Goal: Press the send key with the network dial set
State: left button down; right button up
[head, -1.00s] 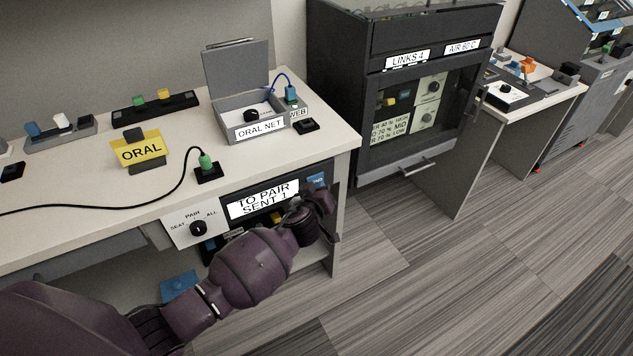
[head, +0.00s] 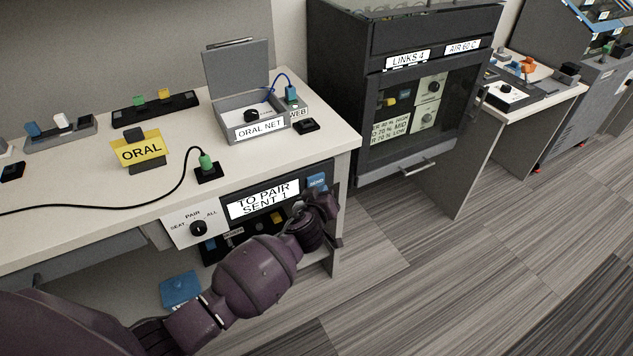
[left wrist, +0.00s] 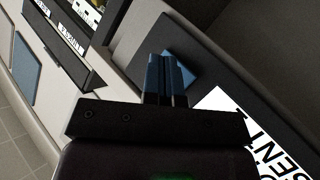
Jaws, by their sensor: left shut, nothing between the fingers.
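The blue send key (head: 317,181) is on the dark panel under the desk front, right of the display (head: 263,199) reading "TO PAIR SENT 1". A black dial (head: 198,228) is on the white plate left of it, marked SEAT, PAIR and ALL; its pointer appears to face PAIR. Another black dial (head: 251,116) sits in the open grey box labelled ORAL NET. My left gripper (head: 327,203) is shut and empty, just below and in front of the send key. In the left wrist view the shut fingers (left wrist: 166,78) partly cover the blue key (left wrist: 182,63); contact cannot be told.
The desk top (head: 75,185) holds a yellow ORAL sign (head: 139,150), a green plug (head: 206,163) with a black cable, and block trays. A dark cabinet (head: 340,90) stands to the right. Floor right of the desk is clear.

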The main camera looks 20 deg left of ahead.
pick_arm(q)
jog(key=shift+s+d, duration=0.8)
jog(key=shift+d, duration=0.2)
jog(key=shift+s+d, duration=0.75)
jog(key=shift+d, duration=0.2)
pick_arm(e)
jog(key=shift+f, duration=0.15)
jog(key=shift+s, duration=0.1)
pick_arm(q)
jog(key=s+r+m+h+p, duration=0.25)
jog(key=s+r+m, duration=0.35)
jog(key=s+m, duration=0.3)
jog(key=s+a+f+g+p, duration=0.1)
jog(key=s+a, duration=0.2)
jog(key=s, duration=0.6)
jog(key=s+a+f+g+p, duration=0.1)
jog(key=s+a+p, duration=0.1)
jog(key=s, duration=0.7)
jog(key=s+a+f+g+p, duration=0.1)
jog(key=s+a+p, duration=0.1)
jog(key=s, duration=0.7)
jog(key=shift+a+f+n, duration=0.3)
jog(key=shift+a+f, duration=0.1)
jog(key=shift+a, duration=0.4)
pick_arm(e)
notch_tip(320, 180, up, 7)
jog(key=shift+w+t, duration=0.2)
jog(key=shift+t, duration=0.2)
